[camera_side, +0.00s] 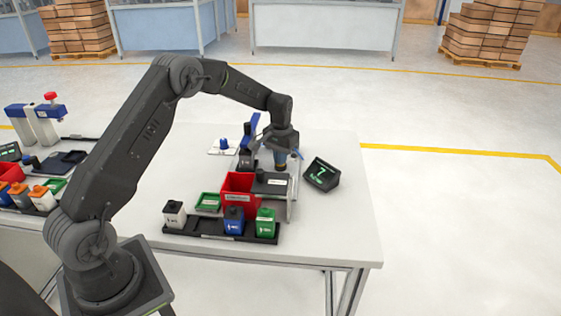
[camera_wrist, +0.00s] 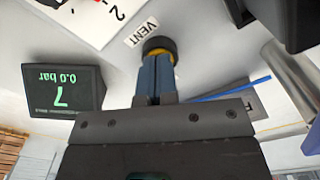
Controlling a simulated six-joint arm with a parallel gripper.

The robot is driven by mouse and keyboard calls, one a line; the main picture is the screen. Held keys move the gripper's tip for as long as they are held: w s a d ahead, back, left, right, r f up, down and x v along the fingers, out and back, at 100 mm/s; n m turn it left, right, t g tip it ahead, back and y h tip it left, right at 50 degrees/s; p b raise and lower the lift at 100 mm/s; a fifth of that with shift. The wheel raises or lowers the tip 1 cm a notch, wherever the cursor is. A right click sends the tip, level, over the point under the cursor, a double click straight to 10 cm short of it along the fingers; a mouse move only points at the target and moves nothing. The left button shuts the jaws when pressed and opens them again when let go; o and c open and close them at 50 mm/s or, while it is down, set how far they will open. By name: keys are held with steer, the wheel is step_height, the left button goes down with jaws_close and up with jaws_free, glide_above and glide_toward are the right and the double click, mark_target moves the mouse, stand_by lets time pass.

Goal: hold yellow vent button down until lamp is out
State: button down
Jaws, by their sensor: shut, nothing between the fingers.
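The yellow vent button (camera_wrist: 155,52) shows in the wrist view as a yellow ring within a dark round collar, beside a white VENT label (camera_wrist: 143,31). My gripper (camera_wrist: 158,62) has its two blue fingers shut together, with nothing between them. The fingertips overlap the button and hide part of it; I cannot tell whether it is pressed down. In the side view my gripper (camera_side: 281,160) points down at the back right of the station. I cannot make out a lamp in either view.
A dark display (camera_wrist: 62,90) reads 7 and 0.0 bar; it stands right of my gripper in the side view (camera_side: 321,174). A red bin (camera_side: 238,190) and a black tray (camera_side: 190,230) with white, blue and green containers are in front. The table's right side is clear.

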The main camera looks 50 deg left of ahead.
steer(key=shift+r, duration=3.75)
steer(key=shift+r, duration=0.1)
steer(key=s+d+r+m+t, duration=0.1)
steer(key=s+d+r+t, duration=0.2)
steer(key=s+d+r, duration=0.95)
steer(key=s+d+m+t, duration=0.1)
steer(key=s+d, duration=0.1)
steer(key=s, duration=0.8)
steer(key=s+d+r+m+t, duration=0.1)
steer(key=s+d, duration=0.2)
steer(key=s, duration=0.7)
steer(key=shift+d+t, duration=0.15)
steer(key=shift+t, duration=0.15)
steer(key=c, duration=1.8)
jaws_free()
